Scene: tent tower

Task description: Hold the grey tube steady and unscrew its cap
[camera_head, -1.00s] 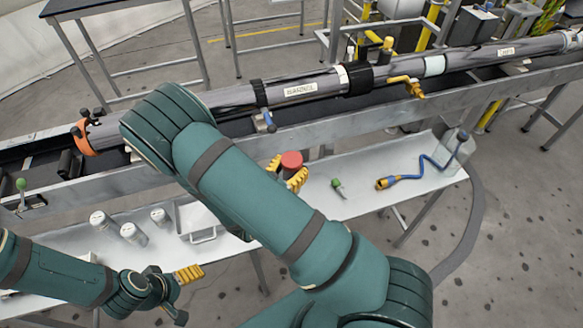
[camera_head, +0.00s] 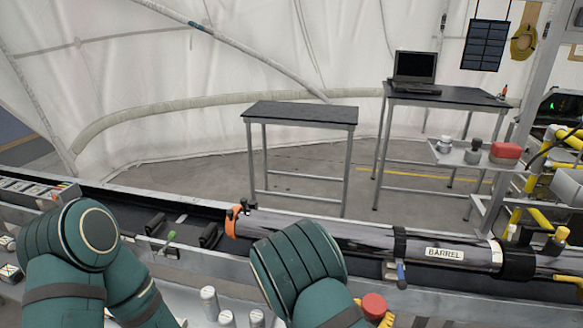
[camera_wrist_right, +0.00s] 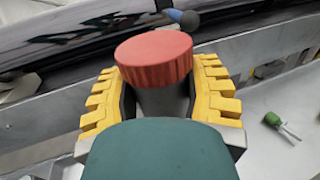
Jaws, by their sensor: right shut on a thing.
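The grey tube (camera_wrist_right: 165,100) stands between the yellow fingers of my right gripper (camera_wrist_right: 162,88) in the right wrist view. Its ribbed red cap (camera_wrist_right: 153,60) is on the top and rises above the fingers. My right gripper is shut on the tube's body, below the cap. In the head view the red cap (camera_head: 374,304) and part of the right gripper (camera_head: 385,319) show at the bottom edge; the tube's body is hidden there. My left arm shows at the lower left of the head view, but its gripper is not in view.
A long grey barrel (camera_head: 370,235) lies in a rail behind the tube. White-capped containers (camera_head: 209,303) stand on the bench to its left. A small green-handled tool (camera_wrist_right: 272,119) lies to the right in the wrist view. Tables (camera_head: 300,112) stand farther back.

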